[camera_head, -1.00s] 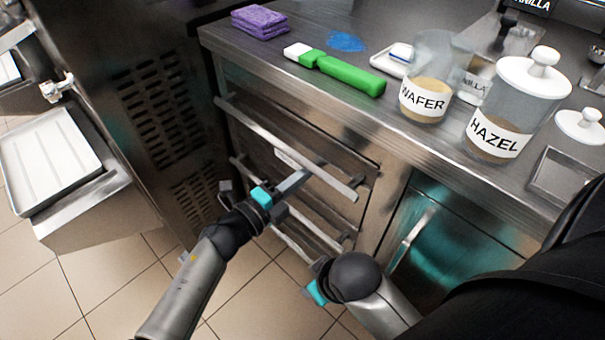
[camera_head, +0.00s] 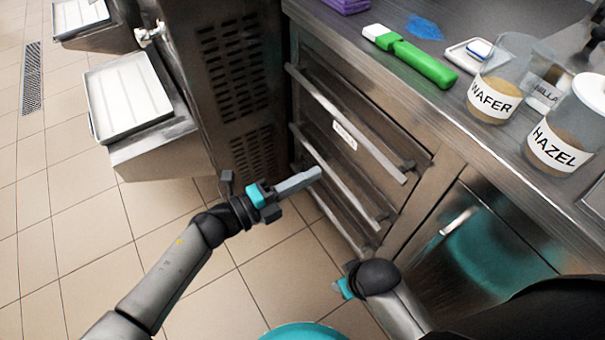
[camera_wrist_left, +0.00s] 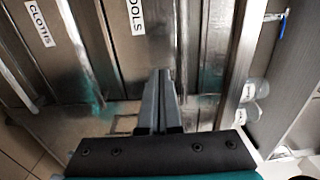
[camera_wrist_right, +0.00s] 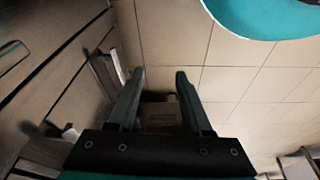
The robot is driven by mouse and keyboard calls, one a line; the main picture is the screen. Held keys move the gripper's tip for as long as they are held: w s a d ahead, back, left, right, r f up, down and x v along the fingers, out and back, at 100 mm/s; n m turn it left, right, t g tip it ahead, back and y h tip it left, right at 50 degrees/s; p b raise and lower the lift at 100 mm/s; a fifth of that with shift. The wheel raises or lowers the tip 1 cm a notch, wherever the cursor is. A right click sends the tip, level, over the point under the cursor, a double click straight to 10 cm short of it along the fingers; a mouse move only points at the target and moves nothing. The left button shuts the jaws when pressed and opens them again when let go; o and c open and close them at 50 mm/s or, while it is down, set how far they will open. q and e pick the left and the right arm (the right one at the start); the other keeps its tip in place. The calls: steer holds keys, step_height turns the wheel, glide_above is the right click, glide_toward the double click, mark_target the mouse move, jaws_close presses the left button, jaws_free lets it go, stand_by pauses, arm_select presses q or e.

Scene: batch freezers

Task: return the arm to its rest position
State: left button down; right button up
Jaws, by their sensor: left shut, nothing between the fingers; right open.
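My left arm reaches in from the lower left in the head view. My left gripper (camera_head: 312,174) is shut and empty, in front of the drawer stack and apart from the drawer handles in that view. In the left wrist view its fingers (camera_wrist_left: 160,100) are together, with drawer fronts labelled "CLOTHS" (camera_wrist_left: 40,24) and one reading "OOLS" (camera_wrist_left: 136,15) beyond. My right arm is at the lower middle of the head view, its fingers mostly hidden there. In the right wrist view my right gripper (camera_wrist_right: 158,75) is open and empty, pointing over the tiled floor.
The drawers (camera_head: 343,135) look shut. A steel counter (camera_head: 400,90) above holds a green-handled scraper (camera_head: 425,64), a wafer jar (camera_head: 492,98) and a hazel jar (camera_head: 560,145). A white tray (camera_head: 128,98) sits at left. Tiled floor (camera_head: 60,240) is open at lower left.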

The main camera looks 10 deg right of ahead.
arm_select(q)
steer(key=shift+s+a, duration=0.2)
steer(key=shift+a, duration=0.35)
arm_select(e)
steer(key=shift+s+f, duration=0.15)
steer(key=shift+f, duration=0.1)
